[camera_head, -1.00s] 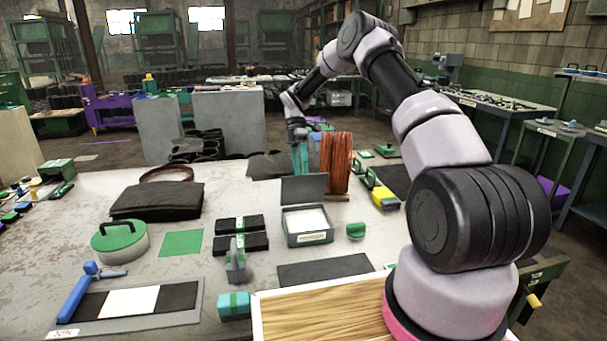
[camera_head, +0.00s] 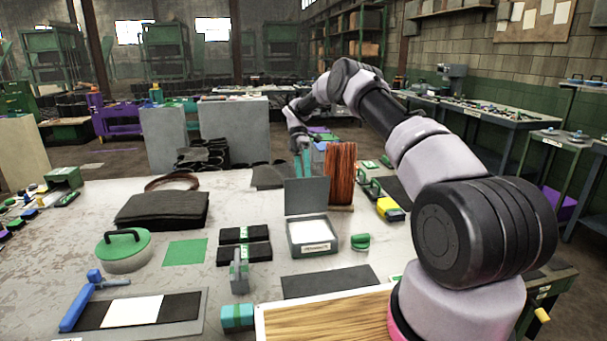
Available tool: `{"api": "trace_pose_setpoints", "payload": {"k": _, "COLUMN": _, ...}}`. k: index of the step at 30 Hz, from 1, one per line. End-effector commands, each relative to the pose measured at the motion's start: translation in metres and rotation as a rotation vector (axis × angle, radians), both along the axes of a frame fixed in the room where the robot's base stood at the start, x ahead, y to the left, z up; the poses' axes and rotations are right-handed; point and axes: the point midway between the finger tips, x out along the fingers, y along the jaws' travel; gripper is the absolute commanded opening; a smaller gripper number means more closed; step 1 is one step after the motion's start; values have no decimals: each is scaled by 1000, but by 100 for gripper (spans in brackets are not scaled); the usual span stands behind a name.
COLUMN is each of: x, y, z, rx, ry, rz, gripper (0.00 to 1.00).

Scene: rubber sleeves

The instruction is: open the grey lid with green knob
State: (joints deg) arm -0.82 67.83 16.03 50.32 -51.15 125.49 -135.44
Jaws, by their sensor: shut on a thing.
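The grey lid (camera_head: 307,197) stands upright, open, at the back edge of a small grey box (camera_head: 313,249) with a pale inside and a label on its front. No green knob shows on the lid's near face; its far face is hidden. My gripper (camera_head: 302,168), with teal fingers, points down just behind the lid's top edge. The fingers are close together and their tips are hidden by the lid, so the exact contact is out of sight.
A reddish-brown ribbed block (camera_head: 339,174) stands close right of my gripper. A small green object (camera_head: 360,242) lies right of the box. Black blocks (camera_head: 244,253) lie to its left. A dark mat (camera_head: 328,281) lies in front, and a dark folded bag (camera_head: 162,208) farther left.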

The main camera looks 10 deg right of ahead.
Motion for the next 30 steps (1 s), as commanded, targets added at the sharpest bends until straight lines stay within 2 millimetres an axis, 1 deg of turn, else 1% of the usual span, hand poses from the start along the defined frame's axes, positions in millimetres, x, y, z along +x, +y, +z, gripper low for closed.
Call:
{"api": "trace_pose_setpoints", "payload": {"k": 1, "x": -4, "y": -5, "z": -19, "rx": -11, "ry": 14, "rz": 20, "gripper": 0}}
{"api": "trace_pose_setpoints", "payload": {"k": 4, "x": -4, "y": -5, "z": -19, "rx": -12, "ry": 14, "rz": 19, "gripper": 0}}
{"api": "trace_pose_setpoints", "payload": {"k": 5, "x": -4, "y": -5, "z": -19, "rx": -12, "ry": 14, "rz": 19, "gripper": 67}}
{"api": "trace_pose_setpoints", "payload": {"k": 6, "x": -4, "y": -5, "z": -19, "rx": -11, "ry": 14, "rz": 19, "gripper": 66}}
{"api": "trace_pose_setpoints", "payload": {"k": 13, "x": -4, "y": -5, "z": -18, "rx": -11, "ry": 14, "rz": 17, "gripper": 66}}
{"api": "trace_pose_setpoints", "payload": {"k": 17, "x": -4, "y": -5, "z": -6, "rx": -12, "ry": 11, "rz": 17, "gripper": 66}}
{"api": "trace_pose_setpoints", "payload": {"k": 20, "x": -4, "y": -5, "z": 12, "rx": -11, "ry": 9, "rz": 14, "gripper": 66}}
{"api": "trace_pose_setpoints", "payload": {"k": 24, "x": -4, "y": -3, "z": 44, "rx": -7, "ry": 5, "rz": 10, "gripper": 66}}
{"api": "trace_pose_setpoints", "payload": {"k": 30, "x": -4, "y": -1, "z": 80, "rx": -5, "ry": 4, "rz": 8, "gripper": 66}}
